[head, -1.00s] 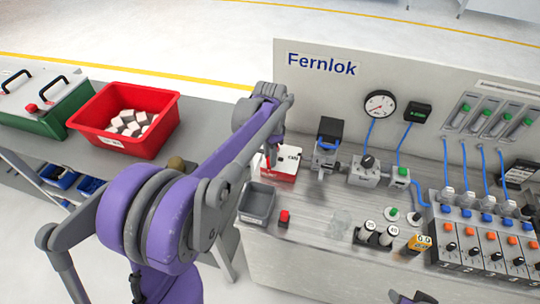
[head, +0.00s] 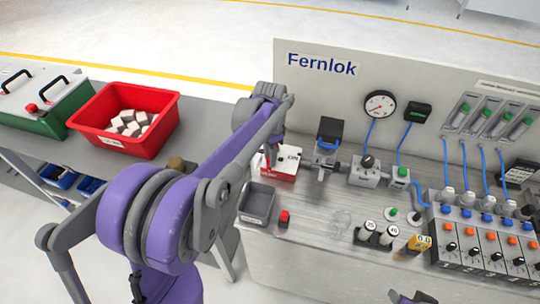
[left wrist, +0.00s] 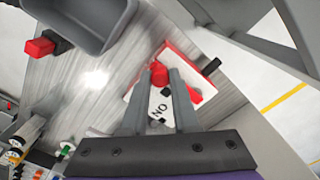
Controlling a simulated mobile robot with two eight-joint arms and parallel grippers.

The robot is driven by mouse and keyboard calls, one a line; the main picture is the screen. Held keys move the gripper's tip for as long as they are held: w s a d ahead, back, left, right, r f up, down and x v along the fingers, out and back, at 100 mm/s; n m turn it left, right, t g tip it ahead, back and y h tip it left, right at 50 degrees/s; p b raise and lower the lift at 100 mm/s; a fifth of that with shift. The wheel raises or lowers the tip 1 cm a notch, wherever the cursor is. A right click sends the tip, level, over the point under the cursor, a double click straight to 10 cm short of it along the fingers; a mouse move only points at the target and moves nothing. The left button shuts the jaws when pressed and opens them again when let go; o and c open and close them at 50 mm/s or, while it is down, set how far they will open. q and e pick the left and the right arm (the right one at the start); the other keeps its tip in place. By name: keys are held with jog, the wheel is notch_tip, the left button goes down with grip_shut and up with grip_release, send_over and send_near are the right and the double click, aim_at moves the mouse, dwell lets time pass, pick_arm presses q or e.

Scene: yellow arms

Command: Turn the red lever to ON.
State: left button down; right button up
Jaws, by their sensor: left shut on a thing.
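The red lever (left wrist: 158,70) sits on a red and white switch box (head: 284,174) at the back left of the bench. The box also shows in the left wrist view (left wrist: 139,98), where the word ON is readable on its white face between my fingers. My left gripper (left wrist: 161,73) is shut on the red lever, one finger on each side of its end. In the head view my left gripper (head: 269,157) comes down on the box from above and hides much of the lever. A dark grey part at the bottom edge may be my right gripper (head: 411,298), mostly cut off.
A grey open bin (head: 257,203) and a small red button block (head: 284,218) stand in front of the box. A clamp-like fixture with a black top (head: 330,130) stands close to its right. A red crate of pale blocks (head: 90,128) is at the left.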

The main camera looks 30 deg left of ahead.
dwell(0.5)
pick_arm(q)
jog(key=d+n, duration=0.1)
jog(key=n, duration=0.1)
jog(key=w+d+n, duration=0.1)
jog(key=n, duration=0.1)
jog(key=shift+d, duration=0.2)
jog(key=w+d+n, duration=0.1)
jog(key=n, duration=0.1)
jog(key=w+d+n, duration=0.1)
jog(key=n, duration=0.1)
jog(key=shift+b, duration=0.35)
jog(key=w+n, duration=0.1)
jog(key=n, duration=0.1)
jog(key=w+d+n, duration=0.1)
jog(key=n, duration=0.2)
jog(key=shift+w, duration=0.4)
jog(key=shift+w+n, duration=0.75)
jog(key=shift+n, duration=0.45)
jog(key=shift+w+n, duration=0.75)
jog(key=shift+n, duration=0.45)
jog(key=c, duration=0.7)
grip_release()
